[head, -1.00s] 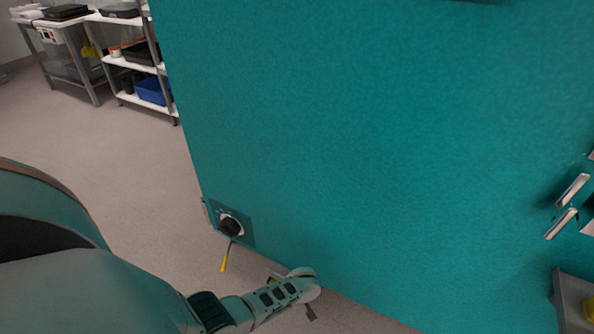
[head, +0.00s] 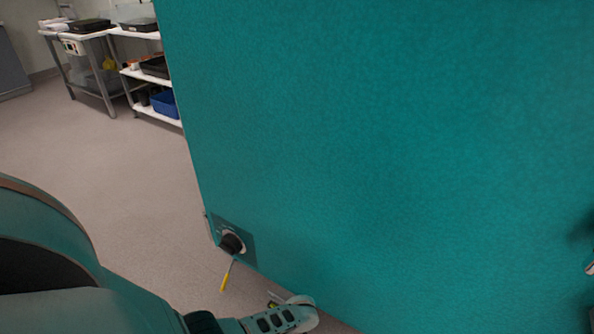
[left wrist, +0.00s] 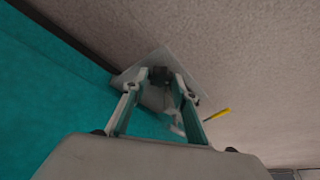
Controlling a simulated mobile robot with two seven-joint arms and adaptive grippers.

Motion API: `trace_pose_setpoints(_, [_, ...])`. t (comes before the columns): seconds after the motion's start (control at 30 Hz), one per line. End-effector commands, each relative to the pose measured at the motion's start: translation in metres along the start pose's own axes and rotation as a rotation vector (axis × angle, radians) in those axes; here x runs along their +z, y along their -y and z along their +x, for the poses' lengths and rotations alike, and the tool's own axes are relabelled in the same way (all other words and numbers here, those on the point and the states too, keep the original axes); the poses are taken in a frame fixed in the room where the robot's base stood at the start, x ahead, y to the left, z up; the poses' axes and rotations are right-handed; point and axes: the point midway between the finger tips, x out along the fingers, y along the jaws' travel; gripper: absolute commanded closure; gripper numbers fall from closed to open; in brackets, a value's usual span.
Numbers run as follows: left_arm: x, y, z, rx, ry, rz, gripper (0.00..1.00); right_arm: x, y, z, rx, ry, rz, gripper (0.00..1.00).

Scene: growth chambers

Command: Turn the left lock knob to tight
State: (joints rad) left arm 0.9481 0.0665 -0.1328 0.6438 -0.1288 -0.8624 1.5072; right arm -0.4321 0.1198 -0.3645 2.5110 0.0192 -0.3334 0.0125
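The black lock knob (head: 232,243) sits on a dark plate (head: 249,252) at the lower left corner of the teal panel (head: 380,150) in the head view. A thin rod with a yellow end (head: 224,283) hangs below it. A dark knob-like part (left wrist: 160,74) on a pale plate (left wrist: 152,56) shows between the fingertips; contact cannot be told. The yellow-ended rod (left wrist: 221,113) is right of the fingers.
The panel's left and lower edges border open grey floor (head: 110,190). A white shelf rack (head: 160,115) with a blue bin (head: 166,103) and a table (head: 85,36) stand far back at the left.

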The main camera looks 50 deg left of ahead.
Motion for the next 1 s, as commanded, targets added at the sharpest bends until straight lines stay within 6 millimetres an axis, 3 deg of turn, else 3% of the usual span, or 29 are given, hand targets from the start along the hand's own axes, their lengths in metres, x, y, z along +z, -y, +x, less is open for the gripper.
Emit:
trace_pose_setpoints(0.37, [0.001,0.001,-0.001,0.023,0.001,0.051,0.94,-0.002,-0.003,0.0,0.006,0.0,-0.021,0.6])
trace_pose_setpoints(0.7, [0.0,0.003,-0.001,0.108,0.001,0.254,0.94,-0.009,-0.013,-0.002,0.021,0.003,-0.087,0.6])
trace_pose_setpoints(1.0, [0.001,0.005,0.0,0.174,0.003,0.418,0.94,0.007,-0.014,-0.004,0.023,0.039,-0.096,0.6])
